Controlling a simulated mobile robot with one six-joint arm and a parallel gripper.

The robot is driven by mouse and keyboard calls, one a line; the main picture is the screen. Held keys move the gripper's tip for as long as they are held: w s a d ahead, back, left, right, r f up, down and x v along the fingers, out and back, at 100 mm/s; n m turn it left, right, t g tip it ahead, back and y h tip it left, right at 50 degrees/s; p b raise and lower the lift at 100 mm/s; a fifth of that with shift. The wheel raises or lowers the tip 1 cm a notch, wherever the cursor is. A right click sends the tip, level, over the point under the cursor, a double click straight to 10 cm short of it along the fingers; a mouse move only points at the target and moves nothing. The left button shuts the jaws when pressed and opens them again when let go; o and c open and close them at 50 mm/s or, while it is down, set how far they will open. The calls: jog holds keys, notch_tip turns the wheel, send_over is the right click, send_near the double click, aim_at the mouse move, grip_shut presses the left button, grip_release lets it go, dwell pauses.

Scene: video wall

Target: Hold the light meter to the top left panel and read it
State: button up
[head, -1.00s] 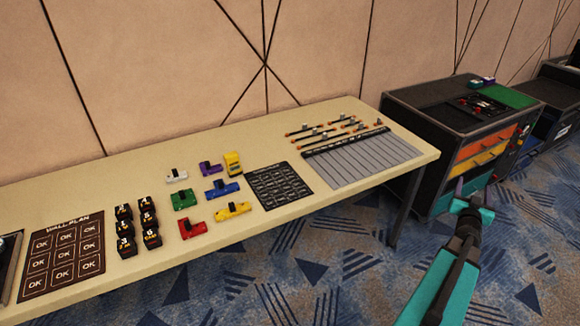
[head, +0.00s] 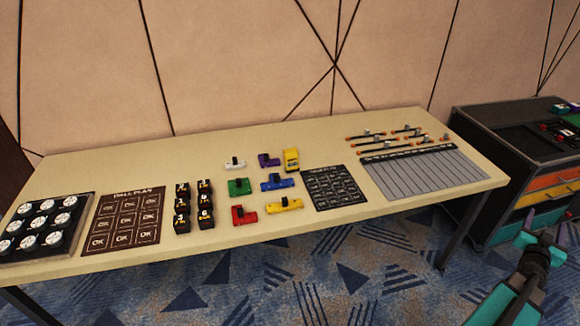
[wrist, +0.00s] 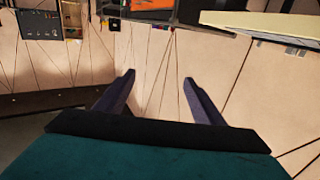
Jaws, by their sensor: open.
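A small yellow device (head: 291,160), probably the light meter, stands upright at the back of the table's middle group of coloured pieces. Its face is too small to read. The video wall and its top left panel do not show clearly in any view. My gripper (head: 553,238) is at the lower right in the head view, off the table's right end and well apart from the yellow device. In the wrist view my gripper (wrist: 160,82) has its two dark fingers spread with nothing between them.
The long table (head: 90,170) holds a wall plan (head: 127,217), black numbered blocks (head: 182,205), a tray of round dials (head: 42,228), a black chart (head: 336,187) and a grey slotted mat (head: 425,172). A drawer cabinet (head: 480,150) stands to the right. Carpet in front is clear.

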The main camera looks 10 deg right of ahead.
dwell(0.4)
jog(key=w+a+f+n+g+y, duration=0.1)
jog(key=w+a+f+y, duration=0.1)
jog(key=w+a+f, duration=0.45)
jog(key=w+a+f+n+g+y, duration=0.1)
jog(key=w+a+f+g+y, duration=0.15)
jog(key=a+f, duration=0.75)
jog(key=w+a+f+g+y, duration=0.1)
jog(key=w+a+f+y, duration=0.3)
jog(key=a+f, duration=0.5)
jog(key=s+a+f+n+g+y, duration=0.1)
jog(key=a+f+n+g+y, duration=0.1)
jog(key=a+f, duration=0.6)
jog(key=s+a+f+n+g+y, duration=0.1)
jog(key=s+a+f, duration=0.15)
jog(key=a, duration=1.05)
jog(key=s+a+f+n+g+y, duration=0.1)
jog(key=s+a+f+n+g, duration=0.1)
jog(key=s+a, duration=0.8)
jog(key=s+a+f+n+g+y, duration=0.2)
jog(key=s+a+g, duration=0.4)
jog(key=s+a, duration=0.4)
jog(key=a+f+n, duration=0.1)
jog(key=a+n, duration=0.1)
jog(key=a, duration=0.3)
jog(key=shift+s+a+f, duration=0.25)
jog(key=shift+a+f, duration=0.1)
jog(key=shift+g, duration=0.25)
